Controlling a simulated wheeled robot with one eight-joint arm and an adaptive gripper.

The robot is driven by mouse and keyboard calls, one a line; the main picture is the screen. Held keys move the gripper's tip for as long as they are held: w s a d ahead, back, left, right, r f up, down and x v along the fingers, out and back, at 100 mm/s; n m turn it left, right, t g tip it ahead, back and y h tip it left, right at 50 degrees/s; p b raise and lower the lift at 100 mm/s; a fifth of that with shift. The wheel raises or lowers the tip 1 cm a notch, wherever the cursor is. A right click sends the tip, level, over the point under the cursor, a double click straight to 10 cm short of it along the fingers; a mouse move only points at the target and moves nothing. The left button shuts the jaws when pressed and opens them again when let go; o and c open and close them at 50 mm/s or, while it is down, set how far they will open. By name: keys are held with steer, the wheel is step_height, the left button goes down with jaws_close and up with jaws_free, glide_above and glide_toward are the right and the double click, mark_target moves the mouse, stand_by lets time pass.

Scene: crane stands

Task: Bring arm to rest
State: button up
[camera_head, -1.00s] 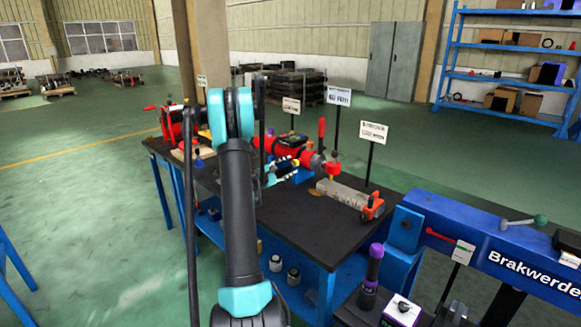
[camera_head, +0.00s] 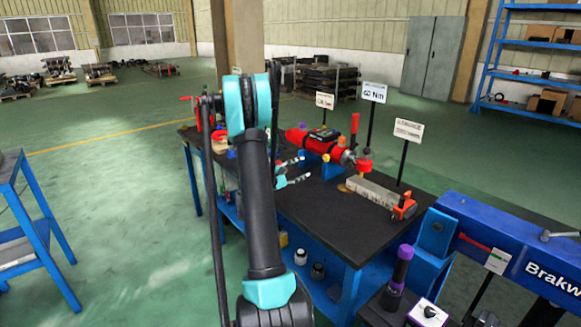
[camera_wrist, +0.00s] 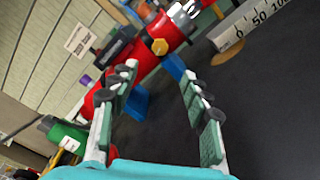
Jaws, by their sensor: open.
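My gripper (camera_head: 296,171) is open and empty in the head view, above the black-topped workbench (camera_head: 300,208), partly hidden behind my own arm. In the wrist view my gripper (camera_wrist: 168,82) shows two spread fingers with nothing between the tips. A red tool (camera_head: 322,142) with a dark display lies on blue supports on the bench, beyond the fingers. The red tool also shows in the wrist view (camera_wrist: 150,62), past the fingertips and apart from them as far as I can tell.
A grey scaled bar (camera_head: 375,194) lies on the bench at right. Signs on thin posts (camera_head: 405,150) stand at the bench's back. A blue beam (camera_head: 500,240) stands at the right front. A blue table (camera_head: 30,225) is at left. The green floor (camera_head: 110,190) between is clear.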

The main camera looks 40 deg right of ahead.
steer(key=s+a+f+m+t+y, duration=0.1)
steer(key=s+a+y, duration=0.5)
steer(key=a, duration=0.8)
steer(key=s+a+f+m+y, duration=0.4)
steer(key=s+a, duration=0.5)
steer(key=a, duration=0.6)
steer(key=s+a+f+m+t+y, duration=0.1)
steer(key=s+a+f+y, duration=0.3)
steer(key=a, duration=1)
steer(key=s+m+y, duration=0.1)
steer(key=s+y, duration=0.2)
steer(key=y, duration=0.1)
steer(key=shift+s+a+m+t, duration=0.25)
steer(key=shift+s+m+t, duration=0.05)
steer(key=shift+s+m, duration=0.1)
